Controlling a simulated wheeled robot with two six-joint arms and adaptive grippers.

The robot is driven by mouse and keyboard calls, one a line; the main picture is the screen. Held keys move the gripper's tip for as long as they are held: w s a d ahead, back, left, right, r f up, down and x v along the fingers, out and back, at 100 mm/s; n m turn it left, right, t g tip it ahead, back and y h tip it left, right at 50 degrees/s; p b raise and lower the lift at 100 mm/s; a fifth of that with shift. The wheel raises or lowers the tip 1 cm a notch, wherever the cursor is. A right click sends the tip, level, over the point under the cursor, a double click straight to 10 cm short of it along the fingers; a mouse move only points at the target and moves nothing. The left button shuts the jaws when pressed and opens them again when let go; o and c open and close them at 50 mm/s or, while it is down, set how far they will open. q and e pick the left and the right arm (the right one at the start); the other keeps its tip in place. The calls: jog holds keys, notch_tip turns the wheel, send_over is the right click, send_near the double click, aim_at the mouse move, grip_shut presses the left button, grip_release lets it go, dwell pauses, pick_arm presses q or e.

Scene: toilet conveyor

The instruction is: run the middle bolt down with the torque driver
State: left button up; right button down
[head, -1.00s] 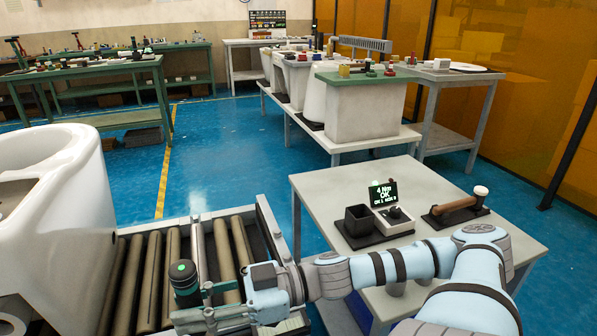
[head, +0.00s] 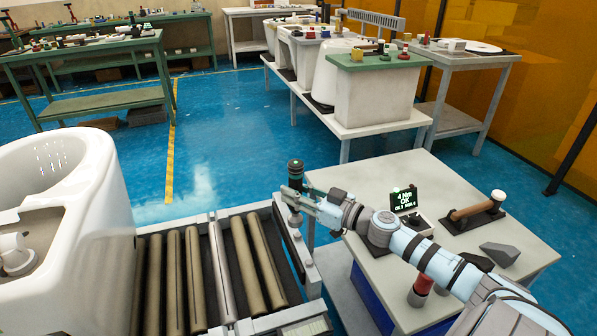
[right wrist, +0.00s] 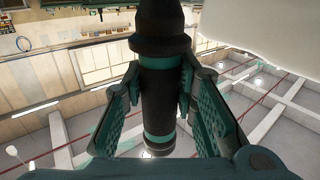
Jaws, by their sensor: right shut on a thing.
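The driver (right wrist: 158,100) also shows in the right wrist view, with a green-padded finger on each side. The white toilet (head: 85,190) stands on the conveyor at the left, apart from the driver. A white fitting (head: 14,252) shows in its recess. I cannot make out the middle bolt. My left gripper is not in view.
The conveyor rollers (head: 190,270) right of the toilet are bare. Blue floor lies open behind.

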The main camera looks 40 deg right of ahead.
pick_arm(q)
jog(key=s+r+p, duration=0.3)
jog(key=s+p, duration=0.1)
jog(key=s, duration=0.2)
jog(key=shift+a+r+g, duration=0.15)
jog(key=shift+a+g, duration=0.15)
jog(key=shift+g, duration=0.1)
pick_arm(e)
jog(key=w+d+f+m+h, duration=0.2)
jog(key=w+d+f+h, duration=0.1)
jog(key=w+d, duration=0.1)
jog(key=shift+w+f+t+h, duration=0.2)
jog(key=shift+f+t+h, duration=0.1)
jog(key=shift+t, duration=0.1)
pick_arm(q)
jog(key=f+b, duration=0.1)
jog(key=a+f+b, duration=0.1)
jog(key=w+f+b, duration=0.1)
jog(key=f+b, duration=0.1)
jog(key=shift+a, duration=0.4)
pick_arm(e)
notch_tip(320, 180, down, 6)
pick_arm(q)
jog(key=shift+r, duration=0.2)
pick_arm(e)
jog(key=shift+f, duration=0.15)
